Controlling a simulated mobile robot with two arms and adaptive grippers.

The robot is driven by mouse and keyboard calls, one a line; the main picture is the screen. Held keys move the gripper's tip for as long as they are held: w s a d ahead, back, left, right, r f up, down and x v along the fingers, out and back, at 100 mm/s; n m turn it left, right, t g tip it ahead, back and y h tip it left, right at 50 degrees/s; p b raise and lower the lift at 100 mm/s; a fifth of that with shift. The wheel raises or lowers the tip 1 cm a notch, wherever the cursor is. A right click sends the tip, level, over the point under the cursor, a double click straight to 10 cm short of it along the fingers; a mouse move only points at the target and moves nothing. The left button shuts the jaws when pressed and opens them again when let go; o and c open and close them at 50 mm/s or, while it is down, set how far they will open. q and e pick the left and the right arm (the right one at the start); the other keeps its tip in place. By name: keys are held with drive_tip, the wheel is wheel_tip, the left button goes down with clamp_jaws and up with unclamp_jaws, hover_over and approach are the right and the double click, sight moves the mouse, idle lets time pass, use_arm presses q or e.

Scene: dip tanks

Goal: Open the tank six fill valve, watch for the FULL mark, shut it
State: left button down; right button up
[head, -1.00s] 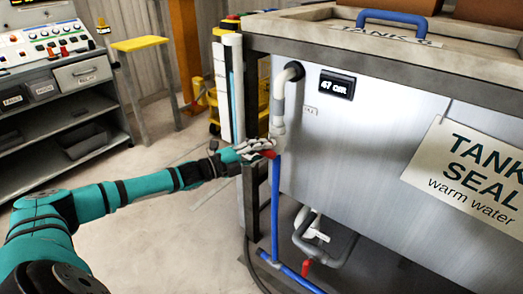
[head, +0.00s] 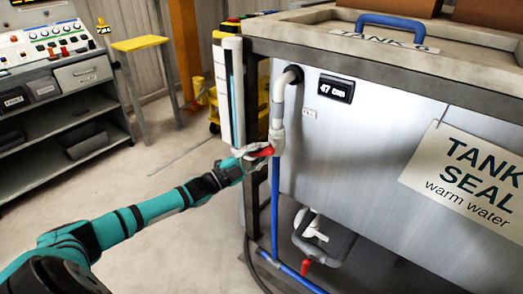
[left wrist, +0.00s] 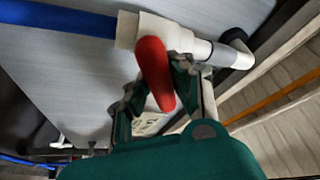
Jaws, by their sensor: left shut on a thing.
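The tank (head: 360,160), labelled TANK 6 on its rim, has a grey-and-blue pipe on its left side with a valve (head: 276,138). The valve's red handle (head: 262,152) points left. In the left wrist view the red handle (left wrist: 154,72) lies between the two fingers of my left gripper (left wrist: 150,98), which is shut on it. In the head view my left gripper (head: 250,158) is at the handle. A tall sight gauge (head: 233,92) with a blue column stands left of the pipe; no FULL mark is readable. A display (head: 336,88) reads 47 cm. My right gripper is out of view.
A second red handle (head: 306,266) is on the low pipework under the tank. A sign reading TANK SEAL, warm water (head: 468,170) hangs on the tank front. A shelf unit (head: 60,110) and yellow-topped stool (head: 139,43) stand left.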

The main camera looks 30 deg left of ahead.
use_arm(q)
drive_tip(key=n+t, duration=0.1)
drive_tip(key=n, duration=0.2)
drive_tip(key=n+y+p, duration=0.1)
drive_tip(key=n, duration=0.2)
drive_tip(key=shift+r+t+y+p, duration=0.1)
drive_tip(key=shift+t+y+p, duration=0.2)
drive_tip(key=shift+t, duration=0.1)
drive_tip(key=n+y+p, duration=0.1)
drive_tip(key=n+y, duration=0.1)
drive_tip(key=n, duration=0.2)
drive_tip(key=n+t+y+p, duration=0.1)
drive_tip(key=n+y, duration=0.1)
drive_tip(key=n, duration=0.1)
drive_tip(key=shift+n, duration=0.4)
drive_tip(key=shift+a+n+t+y+p, duration=0.1)
drive_tip(key=shift+n+t+y+p, duration=0.25)
drive_tip(key=shift+n, duration=0.55)
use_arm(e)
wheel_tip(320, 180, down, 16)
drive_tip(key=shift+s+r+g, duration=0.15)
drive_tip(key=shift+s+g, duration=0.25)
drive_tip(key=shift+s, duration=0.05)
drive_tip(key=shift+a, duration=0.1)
use_arm(q)
drive_tip(key=c, duration=1.2)
unclamp_jaws()
drive_tip(key=shift+o, duration=0.2)
drive_tip(key=v, duration=1.2)
